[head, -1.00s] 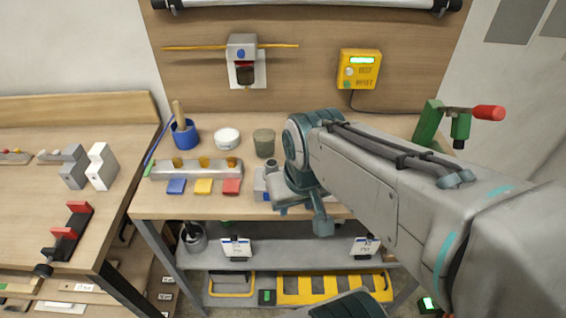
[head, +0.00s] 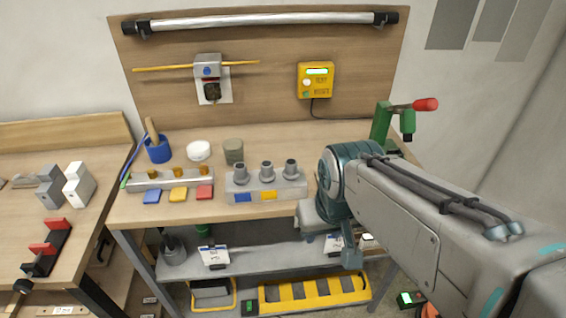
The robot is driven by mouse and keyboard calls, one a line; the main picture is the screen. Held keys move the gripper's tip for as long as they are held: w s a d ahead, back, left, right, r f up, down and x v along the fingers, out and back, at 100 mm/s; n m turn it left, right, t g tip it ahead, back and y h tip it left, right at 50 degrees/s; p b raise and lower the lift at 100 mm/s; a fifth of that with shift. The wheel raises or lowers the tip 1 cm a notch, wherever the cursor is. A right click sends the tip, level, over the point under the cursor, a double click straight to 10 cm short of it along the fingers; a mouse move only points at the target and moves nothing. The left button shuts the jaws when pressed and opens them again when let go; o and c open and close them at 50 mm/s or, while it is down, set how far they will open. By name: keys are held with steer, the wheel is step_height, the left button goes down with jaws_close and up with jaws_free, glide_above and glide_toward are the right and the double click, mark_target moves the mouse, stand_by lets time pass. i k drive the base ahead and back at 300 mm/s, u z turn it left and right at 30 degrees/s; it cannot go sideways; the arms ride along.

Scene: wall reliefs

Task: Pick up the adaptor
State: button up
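I cannot tell for sure which thing is the adaptor. A grey block (head: 290,187) on the bench holds three grey stepped cylindrical fittings (head: 266,171) upright, with blue and yellow tags at its front. To its left a pale rail (head: 140,183) holds three brass fittings (head: 178,173) above blue, yellow and red tags.
Behind the fittings stand a blue pot (head: 158,152), a white round tub (head: 198,150) and a grey-green cup (head: 233,150). A green clamp with a red handle (head: 425,104) stands at the back right. A yellow box (head: 315,80) hangs on the backboard. A lower shelf (head: 270,258) lies beneath.

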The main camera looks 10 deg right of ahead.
mark_target(290, 172)
steer(key=z, duration=0.05)
steer(key=i, duration=0.55)
steer(key=u, duration=0.45)
steer(key=k, duration=0.5)
steer(key=u, duration=0.75)
steer(key=i, duration=0.4)
steer(key=z, duration=1.85)
